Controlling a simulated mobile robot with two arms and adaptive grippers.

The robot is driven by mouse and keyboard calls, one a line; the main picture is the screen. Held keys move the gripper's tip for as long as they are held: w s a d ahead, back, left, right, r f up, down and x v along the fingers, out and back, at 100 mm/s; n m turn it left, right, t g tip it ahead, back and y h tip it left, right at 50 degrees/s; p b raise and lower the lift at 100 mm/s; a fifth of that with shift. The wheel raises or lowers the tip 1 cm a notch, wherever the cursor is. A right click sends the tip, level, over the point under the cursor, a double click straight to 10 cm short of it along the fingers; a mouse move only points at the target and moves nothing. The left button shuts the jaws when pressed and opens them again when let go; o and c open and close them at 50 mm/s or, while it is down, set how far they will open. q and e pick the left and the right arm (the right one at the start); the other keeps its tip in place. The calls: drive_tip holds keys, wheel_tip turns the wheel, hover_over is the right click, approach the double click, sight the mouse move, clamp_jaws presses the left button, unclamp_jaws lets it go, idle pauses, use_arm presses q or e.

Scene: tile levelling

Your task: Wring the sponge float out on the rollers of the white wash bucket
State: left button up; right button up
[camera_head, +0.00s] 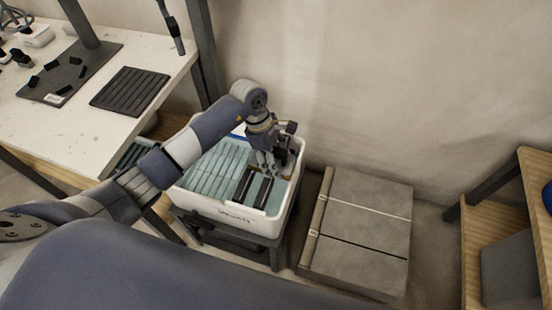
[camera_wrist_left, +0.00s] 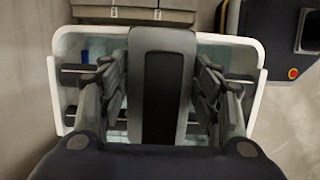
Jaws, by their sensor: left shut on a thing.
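The white wash bucket (camera_head: 235,216) stands on a dark stand, with pale blue-green ribbed slats inside on its left. Two dark rollers (camera_head: 263,191) cross its right part; their ends also show at both sides in the left wrist view (camera_wrist_left: 74,75). My left gripper (camera_head: 270,166) points down over the bucket, shut on the sponge float. The float's grey and black upper part (camera_wrist_left: 160,92) lies between the fingers in the left wrist view. Its underside is hidden, so I cannot tell whether it touches the rollers. My right gripper is not in view.
Grey tiled slabs (camera_head: 362,225) lie to the right of the bucket, and a wooden shelf (camera_head: 540,205) stands farther right. A white worktable (camera_head: 75,128) with a dark ribbed mat (camera_head: 130,91) is at the left. The wall is close behind the bucket.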

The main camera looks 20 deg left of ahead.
use_arm(q)
drive_tip(key=shift+f, duration=0.3)
drive_tip(key=shift+a, duration=0.1)
